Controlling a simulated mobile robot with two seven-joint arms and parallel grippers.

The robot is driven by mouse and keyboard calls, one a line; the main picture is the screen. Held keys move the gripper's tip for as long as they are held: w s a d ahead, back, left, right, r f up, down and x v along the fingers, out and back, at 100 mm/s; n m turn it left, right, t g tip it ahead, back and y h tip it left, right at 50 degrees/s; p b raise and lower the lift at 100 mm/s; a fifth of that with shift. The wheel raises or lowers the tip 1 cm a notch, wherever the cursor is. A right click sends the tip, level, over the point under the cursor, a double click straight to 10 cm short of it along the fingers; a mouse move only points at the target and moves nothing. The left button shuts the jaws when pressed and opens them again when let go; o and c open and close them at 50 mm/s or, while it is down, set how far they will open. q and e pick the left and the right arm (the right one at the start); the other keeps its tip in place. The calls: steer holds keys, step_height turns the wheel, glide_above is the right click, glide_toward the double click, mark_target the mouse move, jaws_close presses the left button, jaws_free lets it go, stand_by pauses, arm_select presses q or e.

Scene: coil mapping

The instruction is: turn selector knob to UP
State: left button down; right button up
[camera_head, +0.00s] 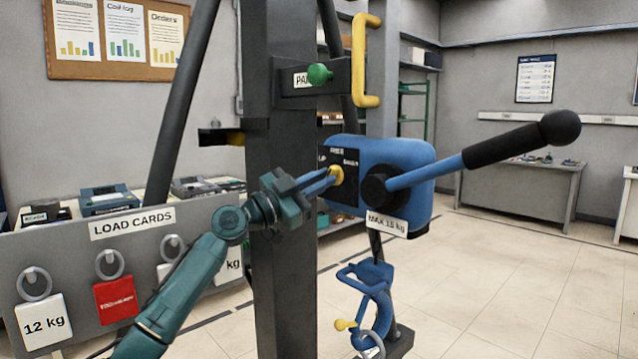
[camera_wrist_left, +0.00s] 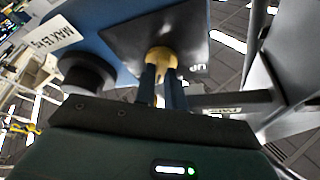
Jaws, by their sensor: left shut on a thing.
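The yellow selector knob (camera_head: 337,175) sits on a black plate on the side of the blue hoist box (camera_head: 390,155). The labels FREE, UP and a third one, too small to read surely, stand around it. My left gripper (camera_head: 330,180) reaches in from the left and is shut on the knob. In the left wrist view, the two fingers clasp the yellow knob (camera_wrist_left: 161,62), with UP on the plate beside it. The fingers hide part of the knob, so I cannot tell its exact setting. My right gripper is not in view.
A long lever (camera_head: 470,155) with a black grip sticks out right from the hoist box. A blue hook (camera_head: 370,285) hangs below. A dark column (camera_head: 278,230) stands close beside my left gripper. The load card rack (camera_head: 75,260) is at left. The floor at right is clear.

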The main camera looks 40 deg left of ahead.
arm_select(q)
steer(key=n+y+p, duration=0.2)
steer(key=n+p, duration=0.2)
steer(key=n, duration=0.1)
steer(key=n+y+p, duration=0.3)
steer(key=n+p, duration=0.2)
steer(key=n, duration=0.1)
steer(key=n+t+y+p, duration=0.1)
steer(key=n+y+p, duration=0.2)
steer(key=n+p, duration=0.1)
steer(key=shift+d+r+n, duration=0.25)
steer(key=shift+d+n, duration=0.15)
steer(key=shift+n, duration=0.5)
steer(key=shift+f+n+g+y+p, duration=0.1)
steer(key=shift+n+g+y+p, duration=0.15)
steer(key=shift+n+y, duration=0.55)
steer(key=shift+f+n+g+y+p, duration=0.15)
steer(key=shift+n+y+p, duration=0.2)
steer(key=shift+n, duration=0.85)
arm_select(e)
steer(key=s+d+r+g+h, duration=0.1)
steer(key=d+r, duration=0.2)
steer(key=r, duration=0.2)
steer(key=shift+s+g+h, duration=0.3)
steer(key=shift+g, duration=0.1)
arm_select(q)
steer(key=shift+r, duration=0.1)
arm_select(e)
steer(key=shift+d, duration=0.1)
